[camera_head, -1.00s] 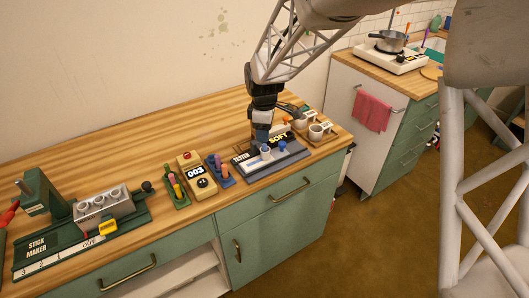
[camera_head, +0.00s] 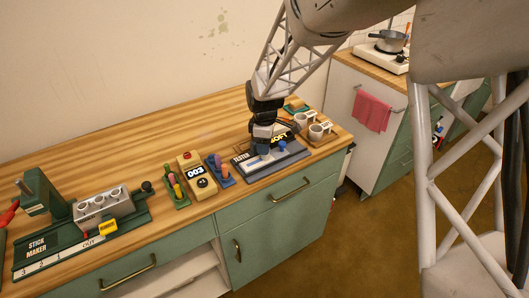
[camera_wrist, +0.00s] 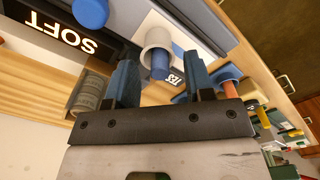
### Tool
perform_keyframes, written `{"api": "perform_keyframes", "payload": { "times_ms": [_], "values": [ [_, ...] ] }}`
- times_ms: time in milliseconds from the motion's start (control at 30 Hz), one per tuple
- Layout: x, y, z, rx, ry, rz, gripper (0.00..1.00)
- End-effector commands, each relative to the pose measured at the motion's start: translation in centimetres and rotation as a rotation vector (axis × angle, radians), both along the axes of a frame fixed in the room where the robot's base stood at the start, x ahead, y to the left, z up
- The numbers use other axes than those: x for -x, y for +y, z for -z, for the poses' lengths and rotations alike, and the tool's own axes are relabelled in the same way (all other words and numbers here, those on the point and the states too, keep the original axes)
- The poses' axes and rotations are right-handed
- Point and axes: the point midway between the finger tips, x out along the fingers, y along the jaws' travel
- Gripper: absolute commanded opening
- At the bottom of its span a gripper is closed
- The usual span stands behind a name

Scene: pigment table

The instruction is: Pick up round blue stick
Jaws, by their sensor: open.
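A round blue stick (camera_wrist: 160,68) stands in a pale ring-like holder (camera_wrist: 157,40) on the tester in the wrist view. My gripper (camera_wrist: 160,84) is open, with one blue fingertip on each side of the stick. I cannot tell whether either finger touches it. In the head view the tester (camera_head: 279,160) is a grey-blue block marked SOFT. My gripper (camera_head: 262,149) is low over its left part and hides the stick there. A round blue knob (camera_wrist: 90,12) sits beside the holder; it also shows in the head view (camera_head: 282,146).
A blue rack (camera_head: 225,180) with coloured sticks, a yellow counter box (camera_head: 196,174) reading 003 and a green stick rack (camera_head: 179,200) stand left of the tester. White cups (camera_head: 315,132) stand close on its right. The stick maker (camera_head: 75,235) is at far left.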

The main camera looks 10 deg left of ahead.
Motion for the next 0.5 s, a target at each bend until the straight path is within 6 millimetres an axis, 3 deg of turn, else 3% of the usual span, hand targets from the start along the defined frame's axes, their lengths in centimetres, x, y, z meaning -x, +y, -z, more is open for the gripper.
{"api": "perform_keyframes", "payload": {
  "times_ms": [133,433,500],
  "values": [
    [0.0,0.0,-0.01,0.0,0.0,0.0,0.48],
    [0.0,0.0,-0.01,0.0,0.0,0.0,0.02],
    [0.0,0.0,-0.02,0.0,0.0,0.0,0.0]
  ]
}}
